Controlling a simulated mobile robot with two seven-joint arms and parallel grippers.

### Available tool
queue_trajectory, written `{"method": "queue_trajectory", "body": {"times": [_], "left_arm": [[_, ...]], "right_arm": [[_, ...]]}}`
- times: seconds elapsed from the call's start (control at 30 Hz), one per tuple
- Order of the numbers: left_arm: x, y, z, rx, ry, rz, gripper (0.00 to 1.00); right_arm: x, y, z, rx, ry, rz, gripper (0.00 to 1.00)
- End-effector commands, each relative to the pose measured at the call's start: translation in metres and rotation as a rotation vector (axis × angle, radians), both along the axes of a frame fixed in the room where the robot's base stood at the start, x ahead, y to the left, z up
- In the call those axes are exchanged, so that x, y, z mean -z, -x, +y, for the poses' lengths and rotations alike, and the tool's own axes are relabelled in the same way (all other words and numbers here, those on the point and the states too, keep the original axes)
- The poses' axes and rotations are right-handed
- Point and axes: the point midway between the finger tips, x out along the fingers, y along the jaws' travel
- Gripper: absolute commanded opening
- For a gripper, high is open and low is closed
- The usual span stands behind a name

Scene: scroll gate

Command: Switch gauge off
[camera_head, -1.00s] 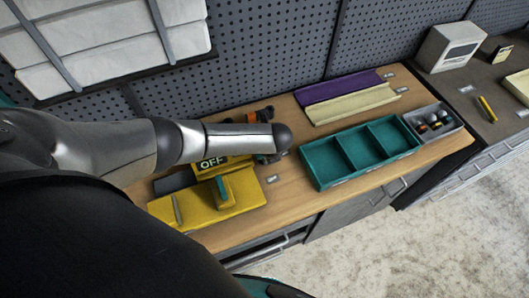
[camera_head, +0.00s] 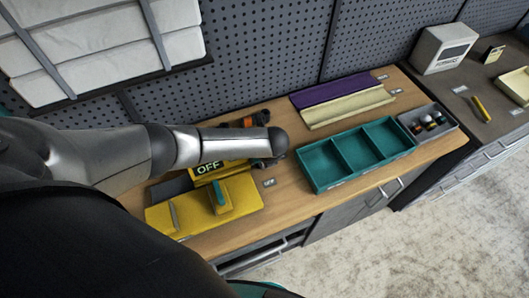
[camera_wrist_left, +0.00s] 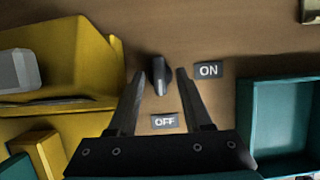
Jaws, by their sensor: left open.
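The yellow gauge (camera_head: 223,196) stands on the wooden bench and its display panel (camera_head: 208,168) reads OFF. In the left wrist view part of its yellow body (camera_wrist_left: 65,65) is on the left. A small dark switch knob (camera_wrist_left: 158,72) sits on the bench between an ON label (camera_wrist_left: 208,70) to its right and an OFF label (camera_wrist_left: 165,122) below it. My left gripper (camera_wrist_left: 161,76) is open, with one finger on each side of the knob; I cannot tell whether they touch it. In the head view my left arm hides the knob. My right gripper is not in view.
A teal three-compartment tray (camera_head: 310,172) stands to the right of the gauge. A grey bin (camera_head: 452,120) with small items is beyond it. Purple and cream pieces (camera_head: 345,100) lie at the back. A pegboard wall (camera_head: 260,50) bounds the bench behind.

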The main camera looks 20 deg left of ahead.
Motion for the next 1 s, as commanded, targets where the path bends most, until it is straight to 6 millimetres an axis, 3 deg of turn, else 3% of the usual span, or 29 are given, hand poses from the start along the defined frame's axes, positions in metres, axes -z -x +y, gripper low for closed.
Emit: {"method": "queue_trajectory", "body": {"times": [0.37,1.0], "left_arm": [[-0.047,0.013,-0.013,0.003,0.001,-0.001,0.50],[-0.128,0.035,-0.039,0.002,0.000,-0.002,0.50]], "right_arm": [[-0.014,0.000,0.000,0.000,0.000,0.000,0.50],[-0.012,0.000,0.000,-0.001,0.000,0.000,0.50]]}}
